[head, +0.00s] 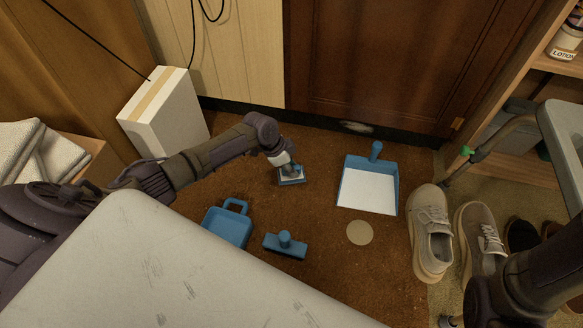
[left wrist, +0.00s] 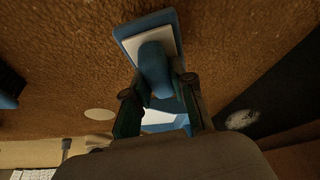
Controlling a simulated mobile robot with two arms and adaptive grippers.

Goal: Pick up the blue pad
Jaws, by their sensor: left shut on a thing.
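The blue pad (head: 291,181) is a small rectangular block with a pale upper face and an upright blue handle. It is near the middle of the head view, over the brown carpet. My left gripper (head: 287,168) reaches it from above and is shut on its handle. In the left wrist view the fingers of the left gripper (left wrist: 160,100) close around the blue handle of the pad (left wrist: 128,38). I cannot tell whether the pad touches the carpet. My right arm comes in at the lower right, but its gripper does not show.
A blue dustpan (head: 368,190) lies right of the pad. A blue handled tray (head: 228,228) and a blue T-shaped piece (head: 285,246) lie nearer. A beige disc (head: 360,232) lies on the carpet. Shoes (head: 431,235) stand right; a white box (head: 165,115) stands left.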

